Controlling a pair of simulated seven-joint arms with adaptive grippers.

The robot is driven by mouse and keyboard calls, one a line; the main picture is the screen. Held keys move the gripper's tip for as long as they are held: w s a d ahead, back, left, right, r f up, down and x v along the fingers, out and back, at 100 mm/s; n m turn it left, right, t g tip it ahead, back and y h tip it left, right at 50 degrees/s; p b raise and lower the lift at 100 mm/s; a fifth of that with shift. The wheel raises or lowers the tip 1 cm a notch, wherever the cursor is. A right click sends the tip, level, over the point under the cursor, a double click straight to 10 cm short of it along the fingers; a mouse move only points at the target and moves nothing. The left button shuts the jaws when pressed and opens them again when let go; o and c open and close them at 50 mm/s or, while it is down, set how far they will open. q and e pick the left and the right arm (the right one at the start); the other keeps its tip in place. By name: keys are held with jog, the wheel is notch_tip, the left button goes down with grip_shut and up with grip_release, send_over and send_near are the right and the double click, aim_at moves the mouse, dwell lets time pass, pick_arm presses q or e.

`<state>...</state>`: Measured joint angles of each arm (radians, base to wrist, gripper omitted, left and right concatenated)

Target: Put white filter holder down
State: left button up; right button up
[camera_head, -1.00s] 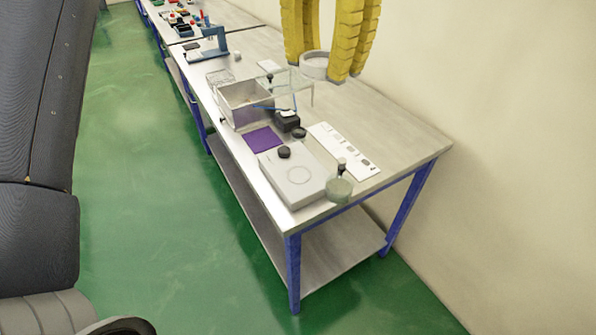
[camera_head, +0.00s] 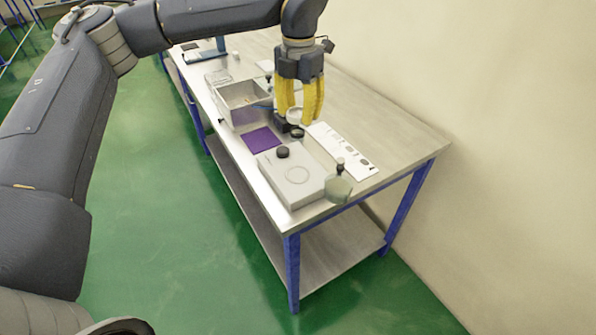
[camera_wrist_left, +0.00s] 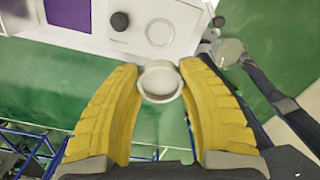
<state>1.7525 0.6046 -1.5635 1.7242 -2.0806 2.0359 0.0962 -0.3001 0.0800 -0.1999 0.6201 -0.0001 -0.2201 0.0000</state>
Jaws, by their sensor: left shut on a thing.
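The white filter holder (camera_wrist_left: 160,82) is a small round white cup between the yellow fingers of my left gripper (camera_wrist_left: 160,95) in the left wrist view. In the head view, the left gripper (camera_head: 299,112) points down over the table with the white holder (camera_head: 294,116) partly hidden between its fingers. It is shut on the holder. Whether the holder touches anything below cannot be told. My right gripper is not in view.
Close below are a black block (camera_head: 281,124) and dark round piece (camera_head: 297,133). Nearby are an open metal box (camera_head: 230,103), purple mat (camera_head: 259,140), white device (camera_head: 293,190), white strip (camera_head: 350,156) and glass flask (camera_head: 338,190). The table's right rear is clear.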

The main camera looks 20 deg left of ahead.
aim_at(298, 174)
pick_arm(q)
notch_tip(298, 174, down, 19)
jog(key=shift+r, duration=0.1)
dwell(0.7)
jog(key=shift+f, duration=0.3)
jog(key=o, duration=0.9)
notch_tip(298, 174, up, 13)
jog(key=shift+f, duration=0.15)
dwell(0.3)
